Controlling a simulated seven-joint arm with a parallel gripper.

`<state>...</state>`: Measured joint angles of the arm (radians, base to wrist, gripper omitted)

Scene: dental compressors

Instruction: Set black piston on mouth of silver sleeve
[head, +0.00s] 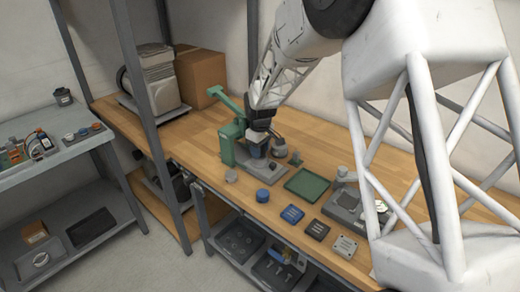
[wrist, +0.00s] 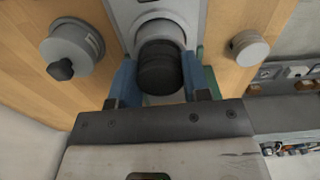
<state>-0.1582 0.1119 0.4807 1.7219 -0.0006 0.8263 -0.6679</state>
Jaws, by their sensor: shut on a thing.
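The black piston (wrist: 160,68) is in the wrist view, a dark ribbed cylinder held between the blue fingers of my gripper (wrist: 160,80). In the head view my gripper (head: 258,146) is low over the grey base plate beside the green press. The piston and sleeve are not clearly seen there.
The green press (head: 229,145) stands close left of my gripper. In the wrist view a grey cylinder with a black knob (wrist: 72,50) and a grey disc (wrist: 249,48) flank the sleeve. A green tray (head: 305,184) and blue round part (head: 263,195) lie on the bench nearby.

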